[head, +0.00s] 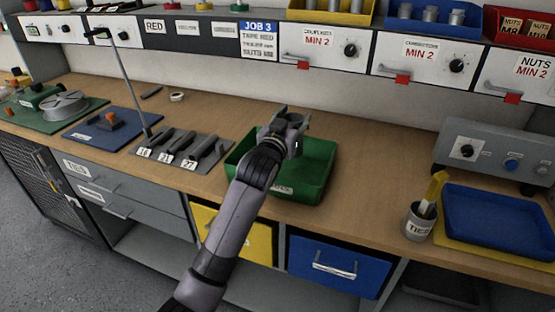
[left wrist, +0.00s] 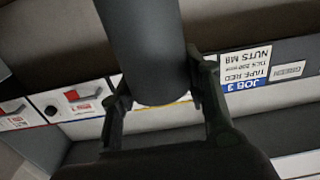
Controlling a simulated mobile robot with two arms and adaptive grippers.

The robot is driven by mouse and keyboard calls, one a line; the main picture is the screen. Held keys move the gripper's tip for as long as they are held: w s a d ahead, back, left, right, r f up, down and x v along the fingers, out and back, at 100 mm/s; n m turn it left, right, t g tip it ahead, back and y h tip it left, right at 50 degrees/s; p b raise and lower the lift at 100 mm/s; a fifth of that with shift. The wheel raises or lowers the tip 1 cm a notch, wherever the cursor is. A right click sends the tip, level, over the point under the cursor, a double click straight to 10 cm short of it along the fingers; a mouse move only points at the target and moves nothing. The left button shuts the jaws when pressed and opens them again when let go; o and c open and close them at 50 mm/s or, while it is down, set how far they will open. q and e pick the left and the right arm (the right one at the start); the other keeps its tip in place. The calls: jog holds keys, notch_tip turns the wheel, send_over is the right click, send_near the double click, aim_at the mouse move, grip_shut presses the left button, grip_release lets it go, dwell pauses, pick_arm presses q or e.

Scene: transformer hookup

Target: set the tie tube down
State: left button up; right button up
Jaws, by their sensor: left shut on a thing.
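My left gripper (head: 291,126) is over the back of the green tray (head: 318,172) in the head view. In the left wrist view its two fingers (left wrist: 160,92) are shut on a plain dark grey cylinder, the tie tube (left wrist: 150,50). The tube runs out of the top of that picture, and no label shows on it. In the head view I cannot make the tube out apart from the gripper. A grey cup marked TIES (head: 419,224), with a yellow piece standing in it, is on the bench to the right. My right gripper is not in view.
A blue tray (head: 500,259) and a grey control box (head: 490,152) are at the right. A rack with numbered slots (head: 181,152), a blue mat (head: 90,138) and a thin post are at the left. Bare bench (head: 370,175) lies between the green tray and the cup.

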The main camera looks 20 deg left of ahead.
pick_arm(q)
notch_tip(320, 180, down, 3)
jog(key=shift+w+d, duration=0.15)
jog(key=shift+f, duration=0.4)
notch_tip(320, 180, down, 3)
jog(key=shift+f, duration=0.35)
jog(key=o, duration=1.2)
jog(key=shift+c, duration=0.2)
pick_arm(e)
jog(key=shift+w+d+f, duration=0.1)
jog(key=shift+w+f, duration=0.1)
